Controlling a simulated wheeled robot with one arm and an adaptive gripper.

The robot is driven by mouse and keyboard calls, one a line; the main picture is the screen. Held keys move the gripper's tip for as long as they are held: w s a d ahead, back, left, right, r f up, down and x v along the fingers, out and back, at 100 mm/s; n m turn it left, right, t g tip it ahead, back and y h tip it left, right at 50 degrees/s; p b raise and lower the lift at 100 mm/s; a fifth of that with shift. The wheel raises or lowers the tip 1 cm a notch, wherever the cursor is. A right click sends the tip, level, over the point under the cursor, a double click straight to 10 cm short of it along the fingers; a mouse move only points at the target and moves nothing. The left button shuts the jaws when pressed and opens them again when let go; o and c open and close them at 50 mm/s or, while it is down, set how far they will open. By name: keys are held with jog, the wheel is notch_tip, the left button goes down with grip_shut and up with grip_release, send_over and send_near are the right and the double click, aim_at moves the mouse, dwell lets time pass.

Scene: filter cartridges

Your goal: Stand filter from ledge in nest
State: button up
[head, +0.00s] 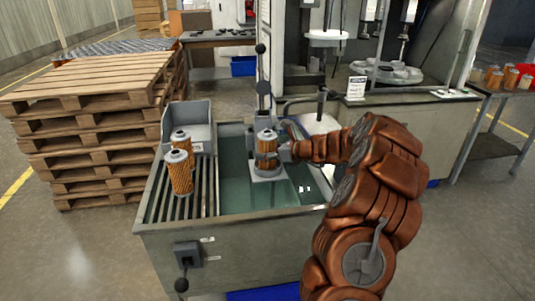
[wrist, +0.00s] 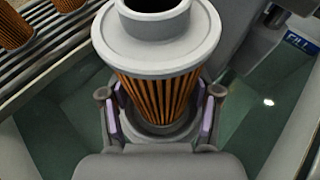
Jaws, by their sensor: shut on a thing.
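My gripper (wrist: 160,110) is shut on an orange pleated filter (wrist: 158,88) with grey end caps, its pads on either side of the lower part. The held filter (head: 267,142) stands upright in the head view, over the grey nest (head: 268,176) in the green-floored basin. In the wrist view its lower end is inside or just above the round rim of the nest (wrist: 150,129); I cannot tell if it is fully seated. My gripper (head: 271,152) comes in from the right in the head view.
Two more filters (head: 180,173) stand on the slatted ledge (head: 203,200) at the left, by a grey bin (head: 202,112). A black-knobbed lever post (head: 263,92) rises just behind the nest. Stacked pallets (head: 90,130) are at the left. Basin floor (head: 235,200) around the nest is clear.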

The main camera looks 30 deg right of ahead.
jog(key=shift+f, duration=0.45)
jog(key=o, duration=1.2)
jog(key=shift+s+d+r, duration=0.1)
jog(key=shift+r, duration=0.4)
jog(key=v, duration=1.1)
jog(key=shift+s+d, duration=0.1)
jog(key=shift+s, duration=0.25)
